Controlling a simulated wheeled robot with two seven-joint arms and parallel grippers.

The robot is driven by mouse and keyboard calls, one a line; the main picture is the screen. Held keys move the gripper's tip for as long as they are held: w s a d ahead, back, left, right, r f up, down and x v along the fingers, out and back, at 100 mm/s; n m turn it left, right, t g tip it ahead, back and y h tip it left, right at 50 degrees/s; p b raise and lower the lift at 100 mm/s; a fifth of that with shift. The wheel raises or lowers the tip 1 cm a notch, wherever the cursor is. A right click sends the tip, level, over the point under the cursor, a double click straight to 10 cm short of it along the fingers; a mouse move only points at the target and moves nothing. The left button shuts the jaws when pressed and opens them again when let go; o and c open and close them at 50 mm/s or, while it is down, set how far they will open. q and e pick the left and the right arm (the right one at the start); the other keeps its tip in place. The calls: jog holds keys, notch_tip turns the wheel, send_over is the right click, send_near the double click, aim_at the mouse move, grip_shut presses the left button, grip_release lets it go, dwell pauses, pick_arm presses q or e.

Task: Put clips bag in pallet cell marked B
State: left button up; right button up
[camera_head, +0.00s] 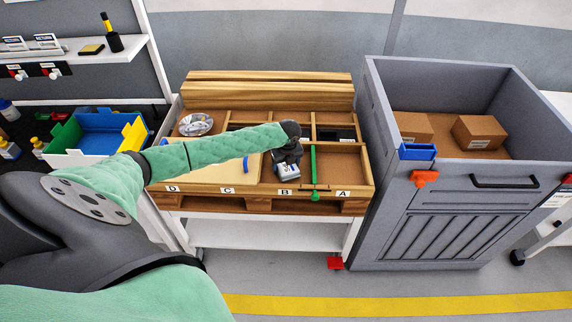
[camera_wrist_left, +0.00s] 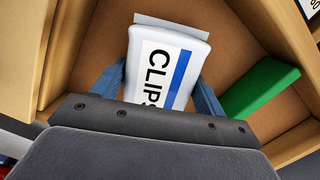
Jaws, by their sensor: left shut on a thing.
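The clips bag (camera_wrist_left: 165,70) is white with a blue stripe and the letters CLIPS. My left gripper (camera_wrist_left: 163,90) is shut on it, one finger on each side. In the head view the bag (camera_head: 286,170) is low at the front of the pallet (camera_head: 250,192), in the cell above the B label (camera_head: 285,192). In the left wrist view, wooden walls surround the bag. I cannot tell if it touches the cell floor. The left gripper (camera_head: 287,160) is partly hidden by its own wrist. My right gripper is not in view.
A green divider (camera_head: 313,165) stands right of the bag, between B and the cell marked A (camera_head: 343,193). A beige panel (camera_head: 215,170) covers much of C and D. A grey bin (camera_head: 430,175) with brown boxes stands close on the right.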

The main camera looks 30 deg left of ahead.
pick_arm(q)
jog(key=o, duration=1)
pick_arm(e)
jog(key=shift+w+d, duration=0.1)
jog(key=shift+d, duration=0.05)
pick_arm(q)
jog(key=shift+r, duration=0.3)
jog(key=r+b, duration=0.1)
jog(key=r, duration=0.3)
jog(key=r+b, duration=0.1)
jog(key=r, duration=0.2)
jog(key=d+r+b, duration=0.1)
jog(key=r, duration=0.3)
jog(key=shift+s+d+r+b, duration=0.1)
jog(key=shift+s+r+b, duration=0.2)
jog(key=shift+s, duration=0.1)
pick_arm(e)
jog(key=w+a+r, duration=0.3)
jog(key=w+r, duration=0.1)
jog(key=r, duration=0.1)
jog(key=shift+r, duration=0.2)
